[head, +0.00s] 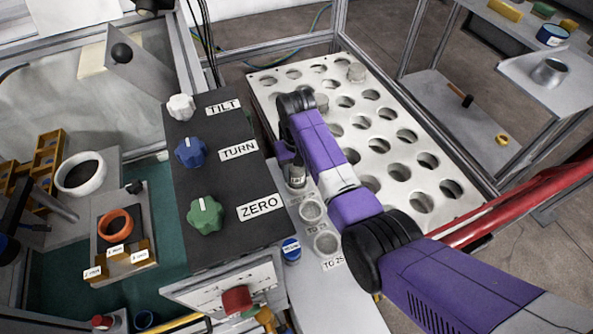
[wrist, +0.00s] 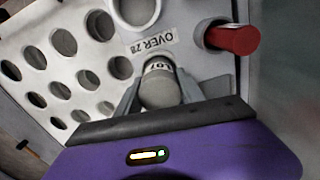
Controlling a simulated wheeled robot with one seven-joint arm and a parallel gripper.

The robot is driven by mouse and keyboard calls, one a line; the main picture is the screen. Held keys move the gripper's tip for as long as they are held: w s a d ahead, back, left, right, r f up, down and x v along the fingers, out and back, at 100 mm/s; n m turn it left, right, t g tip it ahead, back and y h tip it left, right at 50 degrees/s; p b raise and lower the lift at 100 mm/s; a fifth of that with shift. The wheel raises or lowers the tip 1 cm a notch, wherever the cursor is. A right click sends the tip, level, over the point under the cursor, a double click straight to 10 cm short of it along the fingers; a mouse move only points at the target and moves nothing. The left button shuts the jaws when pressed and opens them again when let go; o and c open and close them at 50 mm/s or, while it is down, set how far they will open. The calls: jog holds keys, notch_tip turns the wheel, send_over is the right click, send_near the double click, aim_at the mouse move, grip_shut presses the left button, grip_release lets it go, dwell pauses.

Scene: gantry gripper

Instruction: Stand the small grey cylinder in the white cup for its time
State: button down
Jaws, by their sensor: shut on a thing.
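My gripper (wrist: 160,93) is shut on the small grey cylinder (wrist: 162,88), which has a white label with dark marks that I cannot read surely. In the wrist view the cylinder is near the OVER 28 label (wrist: 152,42). I cannot tell whether it touches anything below. Part of a pale cup (wrist: 137,10) shows beyond that label at the top edge. In the head view my gripper (head: 292,165) is left of the perforated plate, behind two whitish cups (head: 311,211) (head: 326,243) in a row. The place right under the gripper is partly hidden by my arm.
The white plate with several round holes (head: 382,148) fills the right side. A dark panel (head: 225,180) with TILT, TURN and ZERO knobs stands close on the left. A blue cylinder (head: 291,250) is beside the cups. A red round part (wrist: 232,40) shows in the wrist view.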

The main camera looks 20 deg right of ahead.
jog(key=c, duration=0.7)
grip_release()
notch_tip(320, 180, up, 12)
jog(key=shift+r+p, duration=0.1)
jog(key=shift+p, duration=0.25)
